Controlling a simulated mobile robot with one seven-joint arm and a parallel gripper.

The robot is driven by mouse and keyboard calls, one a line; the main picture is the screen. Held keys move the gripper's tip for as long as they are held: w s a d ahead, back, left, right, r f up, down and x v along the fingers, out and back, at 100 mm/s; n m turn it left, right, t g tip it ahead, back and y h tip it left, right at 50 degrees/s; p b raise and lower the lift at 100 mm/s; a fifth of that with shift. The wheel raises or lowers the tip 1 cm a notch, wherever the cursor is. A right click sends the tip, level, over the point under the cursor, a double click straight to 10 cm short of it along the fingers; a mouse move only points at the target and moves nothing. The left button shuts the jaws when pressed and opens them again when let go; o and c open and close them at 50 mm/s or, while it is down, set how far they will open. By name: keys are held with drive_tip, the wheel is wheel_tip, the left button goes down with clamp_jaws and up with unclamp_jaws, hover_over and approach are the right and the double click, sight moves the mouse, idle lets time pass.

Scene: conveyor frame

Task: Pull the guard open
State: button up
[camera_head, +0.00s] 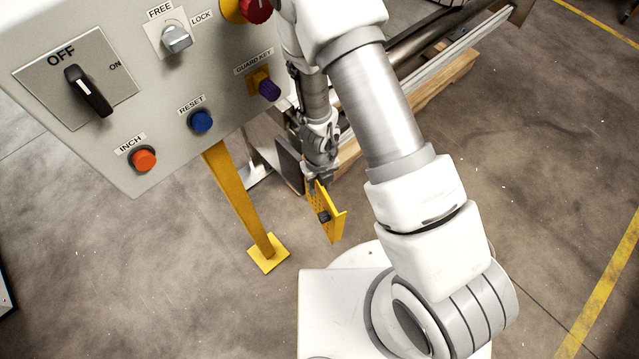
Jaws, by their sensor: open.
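A yellow perforated panel (335,226), which looks like the guard, shows low beside the conveyor frame, with a dark knob or handle (324,216) on its face. My gripper (314,184) points down at the upper end of this panel. The sensor-side fingers are small and partly hidden by the arm and the panel, so contact with the panel cannot be made out. Nothing is visibly held. Much of the guard behind my arm is hidden.
A grey control box (120,120) fills the upper left, with switches and buttons, on a yellow post (237,200). The conveyor frame (440,62) runs to the upper right. Concrete floor (560,190) is clear on the right.

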wheel_tip(320, 180, up, 7)
drive_tip(key=p, duration=0.4)
drive_tip(key=shift+r, duration=0.2)
idle(0.4)
